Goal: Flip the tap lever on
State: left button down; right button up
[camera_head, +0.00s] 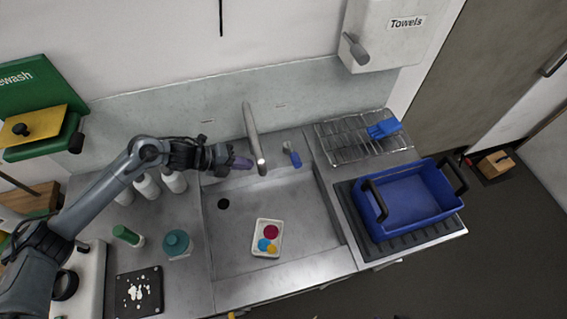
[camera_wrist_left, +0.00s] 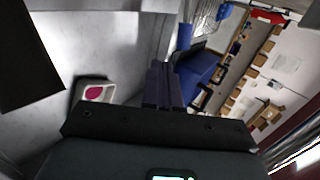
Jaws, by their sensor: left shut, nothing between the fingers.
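The grey metal tap (camera_head: 251,130) rises at the back edge of the sink, and its spout bends forward over the basin. The tap lever (camera_head: 292,155), with a blue part, stands to the right of the spout. A blue upright piece in the left wrist view (camera_wrist_left: 185,37), just beyond the fingertips, looks like this lever. My left gripper (camera_head: 243,163) is shut and empty. It is close to the left of the spout in the head view, apart from the lever. Its shut fingers (camera_wrist_left: 163,87) show in the wrist view. My right gripper is not in view.
In the sink basin (camera_head: 232,235) lies a white tray (camera_head: 258,250) with coloured discs. A blue tub (camera_head: 415,205) stands on the right drainer, with a wire rack (camera_head: 350,142) behind it. White bottles (camera_head: 147,186) and a teal-lidded jar (camera_head: 177,243) stand left of the sink.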

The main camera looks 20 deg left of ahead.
aim_at(293, 153)
pick_arm(q)
jog(key=w+d+r+p+x, duration=0.1)
jog(key=r+x, duration=0.1)
jog(key=x, duration=1)
jog(key=shift+w+d, duration=0.2)
jog(key=shift+d, duration=0.2)
